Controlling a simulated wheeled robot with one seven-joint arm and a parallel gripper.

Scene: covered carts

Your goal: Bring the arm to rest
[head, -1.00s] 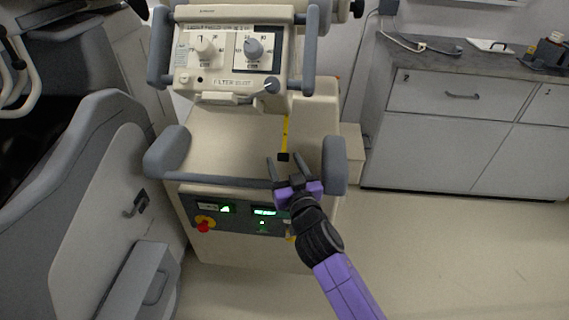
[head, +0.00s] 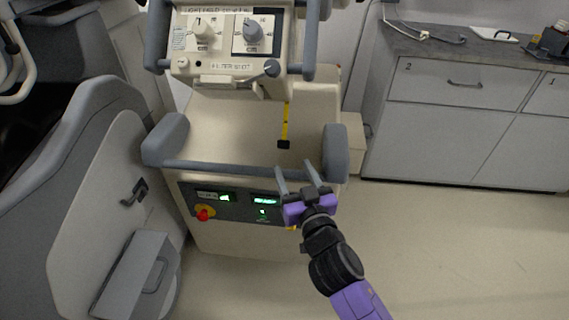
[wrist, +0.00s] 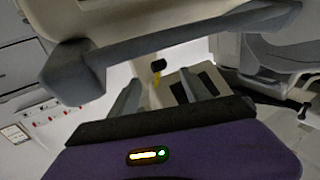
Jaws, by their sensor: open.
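My gripper (head: 300,178) is purple and black with two grey fingers. In the head view it is in front of the lower right part of a beige medical machine (head: 235,245). Its fingers are apart with nothing between them and point up toward the machine's grey handle bar (head: 225,169). I cannot tell whether the fingers touch the bar. In the wrist view the two fingers of my gripper (wrist: 158,92) also stand apart and empty, close to a grey bar (wrist: 190,45). My purple arm reaches in from the bottom of the head view.
A control box (head: 228,45) with dials stands above. Grey cabinets (head: 455,130) stand at the right, a grey and beige unit (head: 95,220) at the left. The floor (head: 450,250) at the lower right is clear.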

